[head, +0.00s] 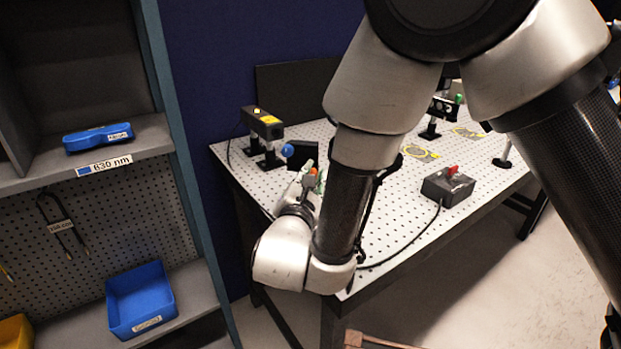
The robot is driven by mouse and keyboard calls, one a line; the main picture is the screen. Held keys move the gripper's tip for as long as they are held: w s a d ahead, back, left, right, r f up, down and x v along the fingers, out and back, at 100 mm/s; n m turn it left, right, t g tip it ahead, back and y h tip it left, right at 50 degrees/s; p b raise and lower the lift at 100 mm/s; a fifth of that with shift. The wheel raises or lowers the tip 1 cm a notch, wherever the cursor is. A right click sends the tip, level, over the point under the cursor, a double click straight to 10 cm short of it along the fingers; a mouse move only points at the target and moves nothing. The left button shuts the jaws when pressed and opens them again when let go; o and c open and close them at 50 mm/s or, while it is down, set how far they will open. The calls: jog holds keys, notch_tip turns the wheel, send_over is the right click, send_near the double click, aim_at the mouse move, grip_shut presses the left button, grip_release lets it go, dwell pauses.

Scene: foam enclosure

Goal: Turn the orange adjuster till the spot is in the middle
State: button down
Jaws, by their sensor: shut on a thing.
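My gripper (308,182) is at the left part of the perforated table (400,226), partly hidden by my own arm. It is shut on a small orange part, which looks like the orange adjuster (313,171). Its fingertips are too small to make out clearly. A bit of green shows beside the orange. A blue round knob (287,150) is just beyond the gripper, up and left. I cannot see a light spot in this view.
A black device with a yellow label (264,123) stands on posts at the table's back left. A dark box with a red switch (448,186) and cable sits at right. A shelf (95,150) with blue trays stands left. My arm crosses the table's middle.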

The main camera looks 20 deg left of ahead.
jog(key=n, duration=0.4)
jog(key=shift+n, duration=0.4)
jog(key=shift+r, duration=0.1)
jog(key=c, duration=1.3)
grip_release()
jog(key=shift+o, duration=0.2)
jog(key=shift+r, duration=0.1)
jog(key=shift+s+a, duration=0.1)
jog(key=shift+a, duration=0.05)
jog(key=s, duration=0.4)
jog(key=s+d, duration=0.1)
jog(key=s, duration=0.6)
jog(key=shift+s+d+f, duration=0.2)
jog(key=shift+s, duration=0.2)
